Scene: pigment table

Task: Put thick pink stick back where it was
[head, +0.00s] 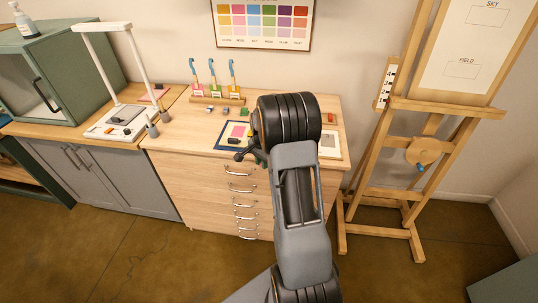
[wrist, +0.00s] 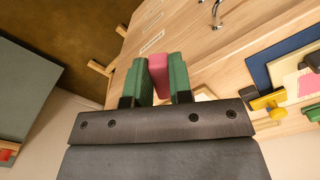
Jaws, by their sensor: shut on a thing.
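My gripper (wrist: 158,72) is shut on a thick pink stick (wrist: 158,76) in the wrist view. The stick sits between the two green-faced fingers, and only its near end and top show. In the head view my gripper (head: 249,154) is over the front part of the wooden drawer cabinet (head: 190,140), beside the blue mat. The stick cannot be made out there. In the wrist view the cabinet's wooden surface lies beyond the fingertips. I cannot tell whether the stick touches it.
A blue mat (head: 224,140) with a pink sheet lies on the cabinet top. A rack (head: 225,101) with several blue-handled tools stands at the back. A white lamp (head: 116,100) and a green cabinet (head: 62,65) are left. A wooden easel (head: 404,150) stands right.

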